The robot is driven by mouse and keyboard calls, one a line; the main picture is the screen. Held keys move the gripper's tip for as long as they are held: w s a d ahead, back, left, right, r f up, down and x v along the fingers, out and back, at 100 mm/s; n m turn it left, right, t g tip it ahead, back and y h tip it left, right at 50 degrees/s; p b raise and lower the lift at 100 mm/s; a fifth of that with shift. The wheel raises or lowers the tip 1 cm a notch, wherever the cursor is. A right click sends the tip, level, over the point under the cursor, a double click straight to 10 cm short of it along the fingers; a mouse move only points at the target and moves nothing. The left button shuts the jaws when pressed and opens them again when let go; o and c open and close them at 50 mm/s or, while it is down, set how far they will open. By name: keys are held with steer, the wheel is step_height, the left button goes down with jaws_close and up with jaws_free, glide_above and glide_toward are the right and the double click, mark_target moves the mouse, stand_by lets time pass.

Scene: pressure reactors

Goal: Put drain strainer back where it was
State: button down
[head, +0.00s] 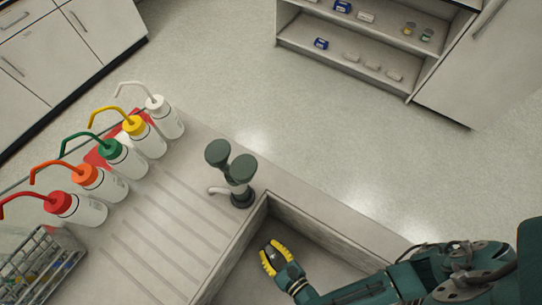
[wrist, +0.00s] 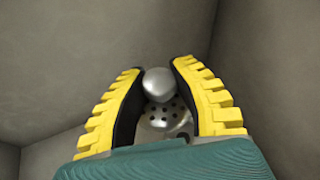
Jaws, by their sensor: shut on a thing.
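My gripper (head: 275,257) reaches down into the sink (head: 322,246) in the head view. Its yellow ribbed fingers are closed on the drain strainer (wrist: 163,122), a silver piece with a round knob on top and a perforated disc below. In the wrist view my gripper (wrist: 158,90) has its black inner pads on both sides of the strainer, with the knob between the fingertips. The lower part of the strainer is hidden by the teal gripper body. The drain opening does not show clearly, and I cannot tell whether the strainer touches the sink floor.
A dark green tap (head: 233,172) stands at the sink's corner. Several wash bottles (head: 121,158) with coloured caps line the ridged draining board (head: 160,235). A wire rack (head: 45,262) stands at lower left. Sink walls (wrist: 60,60) surround my gripper.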

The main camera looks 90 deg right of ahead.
steer(key=shift+s+d+f+m+g+h, duration=0.2)
steer(key=shift+s+f+m+g+h, duration=0.2)
steer(key=shift+s, duration=0.2)
steer(key=shift+s+d+f+m+g+h, duration=0.15)
steer(key=shift+s+f+m+g+h, duration=0.2)
steer(key=shift+s+f, duration=0.2)
step_height(320, 180, down, 10)
steer(key=b, duration=0.4)
steer(key=shift+s+r+b, duration=0.1)
steer(key=shift+r+b, duration=0.15)
steer(key=shift+b, duration=0.15)
steer(key=shift+f, duration=0.2)
steer(key=c, duration=0.9)
jaws_free()
steer(key=shift+r, duration=0.1)
